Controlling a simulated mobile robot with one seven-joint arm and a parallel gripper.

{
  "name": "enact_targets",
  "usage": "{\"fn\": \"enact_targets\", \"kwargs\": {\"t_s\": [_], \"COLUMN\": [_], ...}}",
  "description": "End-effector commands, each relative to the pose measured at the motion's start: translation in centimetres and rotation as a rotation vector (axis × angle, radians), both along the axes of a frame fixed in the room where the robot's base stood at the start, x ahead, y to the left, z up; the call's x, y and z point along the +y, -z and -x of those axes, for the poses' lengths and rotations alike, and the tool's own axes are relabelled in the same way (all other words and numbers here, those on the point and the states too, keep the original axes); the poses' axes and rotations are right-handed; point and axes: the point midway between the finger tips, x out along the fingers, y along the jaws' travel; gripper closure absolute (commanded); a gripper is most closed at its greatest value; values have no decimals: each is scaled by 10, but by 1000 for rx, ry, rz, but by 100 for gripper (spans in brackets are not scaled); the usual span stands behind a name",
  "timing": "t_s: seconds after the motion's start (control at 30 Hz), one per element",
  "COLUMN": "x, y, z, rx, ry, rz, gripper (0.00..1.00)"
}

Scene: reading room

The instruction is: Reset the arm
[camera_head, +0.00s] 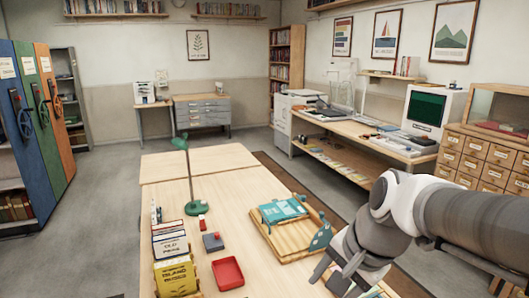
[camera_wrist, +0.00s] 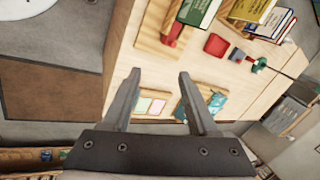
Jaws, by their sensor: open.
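My gripper (camera_head: 343,277) hangs at the right edge of the near wooden table (camera_head: 250,180) in the head view, with my arm reaching in from the right. In the wrist view my gripper (camera_wrist: 160,75) has its two fingers spread apart. Nothing is between the fingertips except the table top (camera_wrist: 165,60) beyond them. The fingertips show only partly in the head view, and their height above the table is hard to tell.
A red tray (camera_head: 228,273), green lamp (camera_head: 180,143) and upright books (camera_head: 176,278) stand farther left. A side desk (camera_head: 365,140) and drawer cabinet (camera_head: 480,158) are behind my arm.

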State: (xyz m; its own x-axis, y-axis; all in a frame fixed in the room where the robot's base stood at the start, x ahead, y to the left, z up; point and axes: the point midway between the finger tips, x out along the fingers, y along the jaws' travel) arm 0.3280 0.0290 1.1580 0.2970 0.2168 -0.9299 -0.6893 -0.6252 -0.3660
Motion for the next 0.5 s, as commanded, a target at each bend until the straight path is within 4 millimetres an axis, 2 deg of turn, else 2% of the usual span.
{"fn": "enact_targets", "kwargs": {"t_s": [0.1, 0.3, 0.5], "x": [-6, -17, -26], "y": [-10, -20, -23], "z": [23, 56, 76], "rx": [-86, -200, -255], "ry": [-182, -474, -667], "rz": [111, 323, 481], "gripper": [40, 40, 40]}}
